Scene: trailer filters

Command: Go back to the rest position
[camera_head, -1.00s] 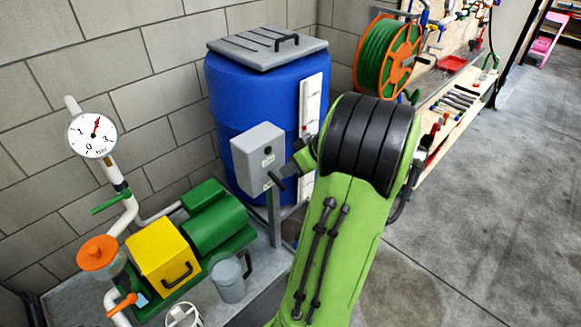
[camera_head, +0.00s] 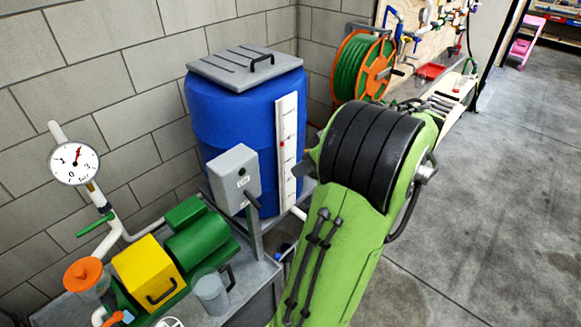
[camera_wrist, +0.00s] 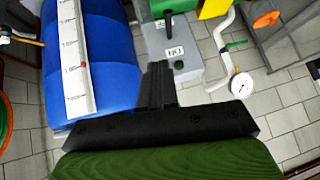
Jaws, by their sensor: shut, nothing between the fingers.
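My gripper (camera_wrist: 158,82) shows in the wrist view as black fingers, closed together and holding nothing. In the head view my green arm with its black ribbed joint fills the middle right, and the fingers are mostly hidden behind it. The grey switch box (camera_head: 235,178) stands on a post just left of my arm, with a visible gap. It also shows in the wrist view (camera_wrist: 172,45), beyond the fingertips. No object is held.
A blue barrel (camera_head: 232,130) with a grey lid stands behind the box. A green and yellow pump (camera_head: 150,270), a pressure gauge (camera_head: 74,163) and a grey cup (camera_head: 212,295) are at left. A hose reel (camera_head: 362,68) stands behind. Open floor (camera_head: 470,220) lies right.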

